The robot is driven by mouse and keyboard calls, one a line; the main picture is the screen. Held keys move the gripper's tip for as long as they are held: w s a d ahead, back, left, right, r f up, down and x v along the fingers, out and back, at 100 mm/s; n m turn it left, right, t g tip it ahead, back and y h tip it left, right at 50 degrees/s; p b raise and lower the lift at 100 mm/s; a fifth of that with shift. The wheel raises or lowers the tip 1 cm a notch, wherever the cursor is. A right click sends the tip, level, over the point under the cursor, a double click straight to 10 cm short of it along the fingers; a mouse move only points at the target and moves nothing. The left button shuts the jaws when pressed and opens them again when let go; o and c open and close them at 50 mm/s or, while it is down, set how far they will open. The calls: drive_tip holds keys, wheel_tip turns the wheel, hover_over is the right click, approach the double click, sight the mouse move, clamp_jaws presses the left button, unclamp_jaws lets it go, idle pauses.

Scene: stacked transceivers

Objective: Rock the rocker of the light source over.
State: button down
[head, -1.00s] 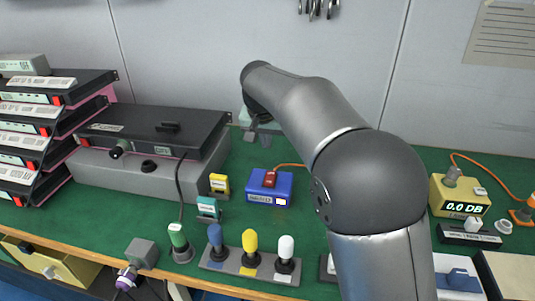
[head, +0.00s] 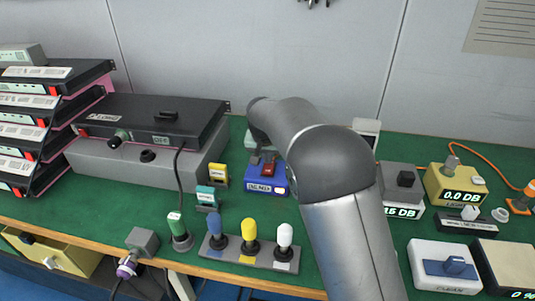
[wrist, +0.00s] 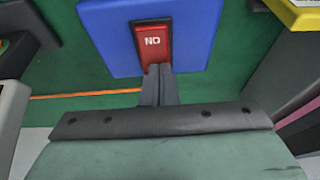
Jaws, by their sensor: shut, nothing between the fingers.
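The light source (head: 265,187) is a blue box on the green bench, with a red rocker (head: 268,168) on top. In the wrist view the blue box (wrist: 120,35) is at the top centre. Its red rocker (wrist: 152,43) carries white lettering that reads "NO" in this view. My gripper (wrist: 159,72) is shut and empty. Its fingertips are at the rocker's near end and seem to touch it; the exact contact is hidden. In the head view my gripper (head: 257,158) is just behind the rocker, partly hidden by my arm.
Yellow (head: 218,174) and teal (head: 207,197) blocks stand left of the light source. A black unit on a grey case (head: 130,165) is further left. Coloured-handled tools (head: 249,240) stand in front. Meters and boxes (head: 455,188) fill the right. An orange cable (wrist: 85,95) runs past the fingers.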

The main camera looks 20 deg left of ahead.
drive_tip(key=shift+p, duration=0.5)
drive_tip(key=shift+w+r+g+p, duration=0.1)
drive_tip(key=shift+w+g+p, duration=0.15)
drive_tip(key=shift+p, duration=0.5)
drive_tip(key=shift+s+f+b, duration=0.1)
drive_tip(key=shift+f+b, duration=0.3)
drive_tip(key=shift+s, duration=0.1)
